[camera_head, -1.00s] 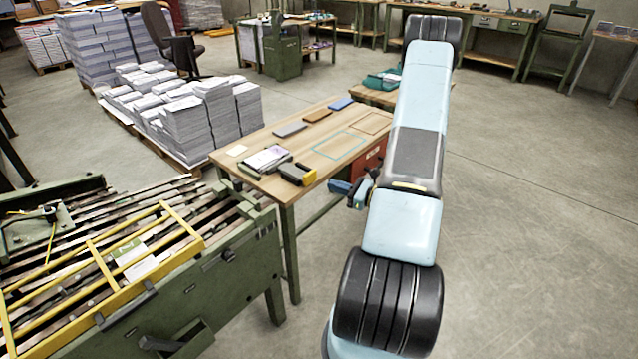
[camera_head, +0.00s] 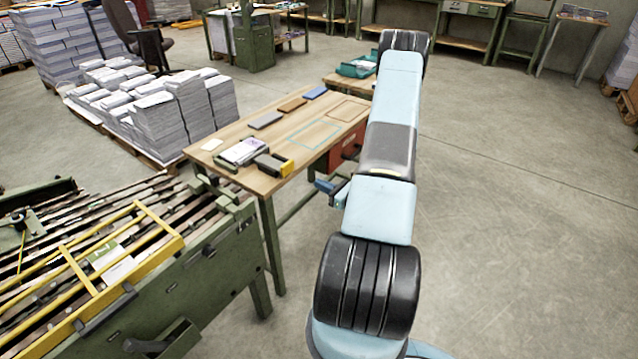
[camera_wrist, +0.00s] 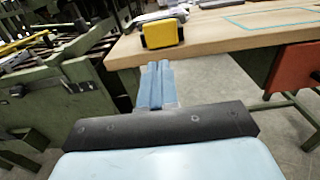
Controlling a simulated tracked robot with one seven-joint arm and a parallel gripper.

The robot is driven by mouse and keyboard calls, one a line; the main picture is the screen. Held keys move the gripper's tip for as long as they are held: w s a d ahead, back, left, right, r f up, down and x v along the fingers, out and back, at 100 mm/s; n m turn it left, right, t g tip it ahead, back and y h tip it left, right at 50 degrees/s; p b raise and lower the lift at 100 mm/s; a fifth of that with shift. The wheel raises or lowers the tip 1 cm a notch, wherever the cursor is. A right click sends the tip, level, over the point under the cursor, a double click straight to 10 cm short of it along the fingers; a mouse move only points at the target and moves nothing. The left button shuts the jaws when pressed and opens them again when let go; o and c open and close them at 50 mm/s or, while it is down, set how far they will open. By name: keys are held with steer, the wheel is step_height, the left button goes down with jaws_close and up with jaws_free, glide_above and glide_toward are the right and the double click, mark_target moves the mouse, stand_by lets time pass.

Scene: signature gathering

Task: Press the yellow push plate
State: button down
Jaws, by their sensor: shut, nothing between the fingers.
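The yellow push plate (camera_wrist: 161,33) is the upright yellow face of a dark device at the table's edge, seen ahead of my gripper in the wrist view. In the head view the plate (camera_head: 286,168) is on the right end of that device, which lies on the wooden table (camera_head: 232,170). My gripper (camera_wrist: 159,66) is shut and empty, its blue fingers together. Its tips appear just below the plate in the wrist view; I cannot tell the exact gap. In the head view the gripper (camera_head: 325,187) is right of the plate, apart from it.
A stack of booklets (camera_head: 243,151) lies beside the device. A red drawer unit (camera_head: 345,150) hangs under the table's right side. A green machine with yellow rails (camera_head: 120,275) stands at the left. Open concrete floor (camera_head: 510,200) lies to the right.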

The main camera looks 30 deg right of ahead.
mark_target(289, 170)
steer(key=x, duration=1.5)
steer(key=shift+w+a, duration=0.1)
steer(key=shift+w, duration=0.1)
steer(key=shift+w+a+r, duration=0.15)
steer(key=shift+w+r, duration=0.05)
steer(key=shift+w, duration=0.05)
steer(key=v, duration=1.5)
steer(key=shift+f, duration=0.25)
